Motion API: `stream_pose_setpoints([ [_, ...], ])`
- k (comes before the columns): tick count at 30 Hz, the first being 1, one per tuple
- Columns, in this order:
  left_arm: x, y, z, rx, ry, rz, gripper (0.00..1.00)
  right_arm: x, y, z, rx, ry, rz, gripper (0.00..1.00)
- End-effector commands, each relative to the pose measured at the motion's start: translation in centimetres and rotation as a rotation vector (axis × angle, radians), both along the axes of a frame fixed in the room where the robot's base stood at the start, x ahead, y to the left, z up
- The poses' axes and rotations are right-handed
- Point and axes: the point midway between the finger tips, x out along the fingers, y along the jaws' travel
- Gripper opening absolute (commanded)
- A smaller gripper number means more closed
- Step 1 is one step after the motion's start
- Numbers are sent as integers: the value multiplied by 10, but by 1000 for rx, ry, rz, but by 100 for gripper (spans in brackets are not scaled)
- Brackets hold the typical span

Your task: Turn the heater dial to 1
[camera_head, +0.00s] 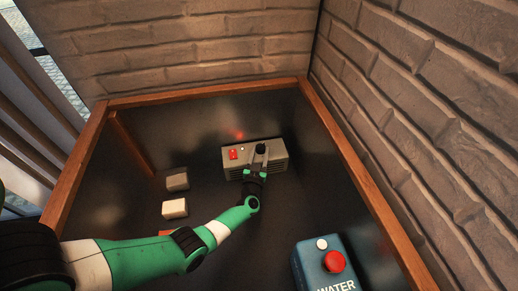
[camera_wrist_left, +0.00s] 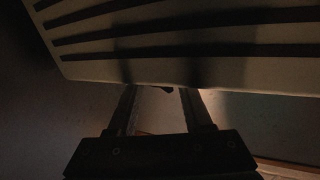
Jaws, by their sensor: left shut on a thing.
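The heater (camera_head: 275,167) is a pale box with a slotted front, standing near the back of the dark tabletop. A red switch (camera_head: 233,155) sits on its top at the left. The black dial (camera_head: 261,148) is on top towards the right. My left gripper (camera_head: 259,157) reaches over the heater's top and is shut on the dial. In the left wrist view the heater's slotted side (camera_wrist_left: 180,40) fills the upper part, and the fingers (camera_wrist_left: 160,105) run up behind its edge, so their tips and the dial's marking are hidden. My right gripper is not in view.
Two small pale blocks (camera_head: 177,180) (camera_head: 174,208) lie left of the heater. A blue box marked WATER (camera_head: 312,268) with a red button (camera_head: 334,261) stands at the front right. A wooden rim (camera_head: 342,147) and brick walls bound the table. The tabletop right of the heater is clear.

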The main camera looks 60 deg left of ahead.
Motion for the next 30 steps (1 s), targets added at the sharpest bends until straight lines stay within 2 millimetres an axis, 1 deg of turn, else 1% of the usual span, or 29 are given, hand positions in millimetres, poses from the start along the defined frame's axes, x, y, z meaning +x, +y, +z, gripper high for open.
stream_pose_setpoints([
  [2,4,-2,1,1,-1,49,0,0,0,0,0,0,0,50],
  [12,7,-3,-3,2,-1,244,0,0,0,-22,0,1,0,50],
  [18,7,-3,-1,2,-1,293,0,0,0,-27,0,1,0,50],
  [30,6,-3,0,1,0,303,0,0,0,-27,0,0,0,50],
])
